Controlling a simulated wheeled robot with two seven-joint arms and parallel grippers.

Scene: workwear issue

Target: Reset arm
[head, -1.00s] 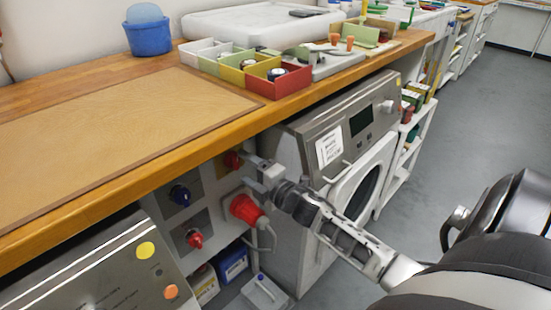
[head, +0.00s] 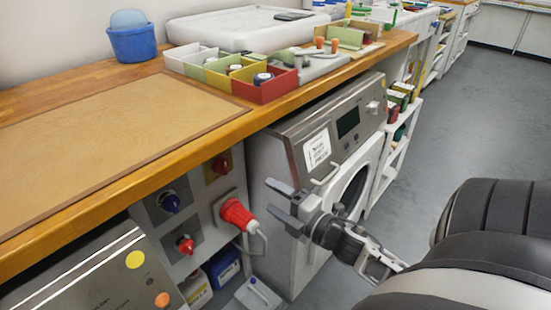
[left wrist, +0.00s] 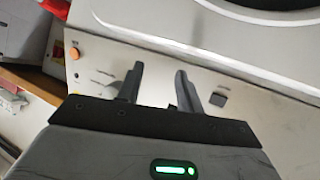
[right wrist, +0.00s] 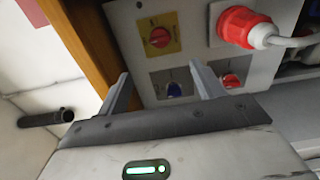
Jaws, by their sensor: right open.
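My right gripper (head: 276,204) is open and empty, in front of the grey switch panel under the bench and apart from it. Its two fingers also show spread in the right wrist view (right wrist: 160,78), with the panel beyond them. A red rotary switch on a yellow plate (head: 218,166) is on the panel's upper part; it also shows in the right wrist view (right wrist: 159,36). My left gripper (left wrist: 160,88) shows only in the left wrist view. Its fingers are apart with nothing between them, facing a pale machine front with an orange button (left wrist: 74,53).
A red plug (head: 236,213) with a grey cable sticks out of the panel near my right gripper. Blue (head: 170,202) and red (head: 185,246) knobs sit lower left. A washing machine (head: 290,160) stands to the right. The wooden bench edge (head: 150,175) runs above. Floor is open at right.

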